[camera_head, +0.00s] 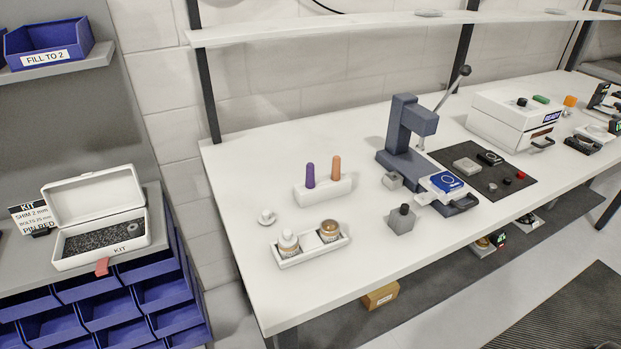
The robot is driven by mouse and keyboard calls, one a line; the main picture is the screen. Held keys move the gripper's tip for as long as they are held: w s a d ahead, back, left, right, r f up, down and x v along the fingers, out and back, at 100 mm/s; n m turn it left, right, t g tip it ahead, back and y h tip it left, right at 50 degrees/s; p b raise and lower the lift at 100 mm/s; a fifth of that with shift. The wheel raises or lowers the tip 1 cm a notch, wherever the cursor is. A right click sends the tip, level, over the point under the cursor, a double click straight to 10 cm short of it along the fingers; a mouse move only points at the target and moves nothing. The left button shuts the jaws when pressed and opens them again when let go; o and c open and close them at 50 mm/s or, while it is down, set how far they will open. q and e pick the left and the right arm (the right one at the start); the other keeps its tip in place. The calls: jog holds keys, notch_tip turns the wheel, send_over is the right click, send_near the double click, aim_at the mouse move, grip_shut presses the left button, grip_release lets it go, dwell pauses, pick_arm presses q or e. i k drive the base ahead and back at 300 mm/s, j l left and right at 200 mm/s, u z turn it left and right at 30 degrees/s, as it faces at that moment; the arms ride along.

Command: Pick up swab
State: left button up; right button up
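No object in the head view can be surely told as the swab. A purple rounded stick (310,175) and an orange rounded stick (336,168) stand upright in a white block (323,190) on the bench. In front of it, a white tray (285,263) holds a white-topped jar (288,243) and a gold-topped jar (329,231). A small white round piece (266,217) lies left of the block. Neither of my grippers shows in this view.
A dark blue press (403,135) with a lever stands mid-bench (240,170). Right of it are a dark mat (515,185) with small parts and a white machine (510,115). An open white KIT case (100,240) sits on a cabinet at left, above blue bins (105,310).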

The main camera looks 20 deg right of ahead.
aim_at(309, 181)
jog(key=l+z, duration=0.1)
jog(key=z, duration=0.4)
jog(key=l+z, duration=0.15)
jog(key=z, duration=0.3)
jog(key=l+z, duration=0.1)
jog(key=z, duration=0.4)
jog(key=k+j+z, duration=0.75)
